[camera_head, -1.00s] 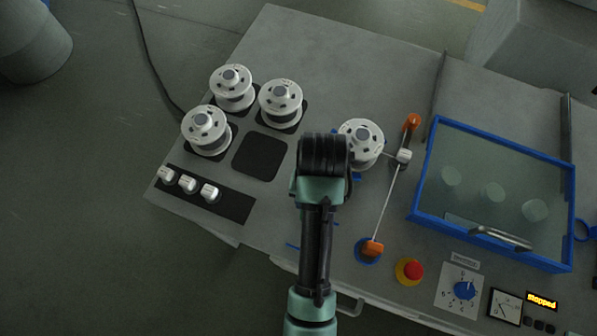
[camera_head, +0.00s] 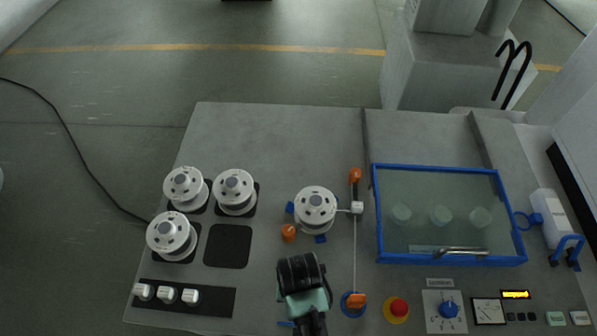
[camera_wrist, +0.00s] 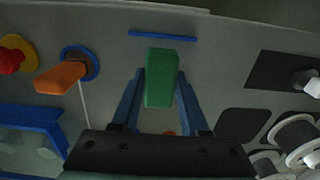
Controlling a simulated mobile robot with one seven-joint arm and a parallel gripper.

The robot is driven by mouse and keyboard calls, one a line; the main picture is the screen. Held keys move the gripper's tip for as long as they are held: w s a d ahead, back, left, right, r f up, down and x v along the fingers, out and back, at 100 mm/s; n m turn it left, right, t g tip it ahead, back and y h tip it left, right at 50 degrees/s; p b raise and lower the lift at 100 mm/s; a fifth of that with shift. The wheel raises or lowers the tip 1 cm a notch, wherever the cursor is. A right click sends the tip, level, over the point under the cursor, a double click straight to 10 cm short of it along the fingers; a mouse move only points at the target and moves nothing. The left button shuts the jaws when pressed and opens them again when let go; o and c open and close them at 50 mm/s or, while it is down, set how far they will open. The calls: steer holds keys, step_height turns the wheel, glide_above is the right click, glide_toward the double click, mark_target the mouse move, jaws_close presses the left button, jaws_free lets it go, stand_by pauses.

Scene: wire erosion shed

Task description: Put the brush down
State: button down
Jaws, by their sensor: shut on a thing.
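The brush (camera_wrist: 160,80) shows as a green block between the two blue fingers of my gripper (camera_wrist: 160,92) in the wrist view. My gripper is shut on it. Its lower end is not clear, and I cannot tell whether it touches the grey worktop (camera_head: 285,135). A thin blue strip (camera_wrist: 162,36) lies on the worktop just past the brush in the wrist view. In the head view my wrist hides the fingers and the brush, and part of the blue strip (camera_head: 285,324) shows at the worktop's front.
A white spool (camera_head: 315,210) with an orange knob (camera_head: 289,232) stands behind my wrist. A wire runs to an orange-handled blue disc (camera_head: 354,302), beside a red button (camera_head: 398,308). Several spools and an empty dark pad (camera_head: 228,246) are left. A blue-framed tank (camera_head: 450,261) is right.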

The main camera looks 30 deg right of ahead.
steer(key=shift+f, duration=1)
steer(key=shift+f, duration=0.1)
steer(key=shift+c, duration=2.1)
jaws_free()
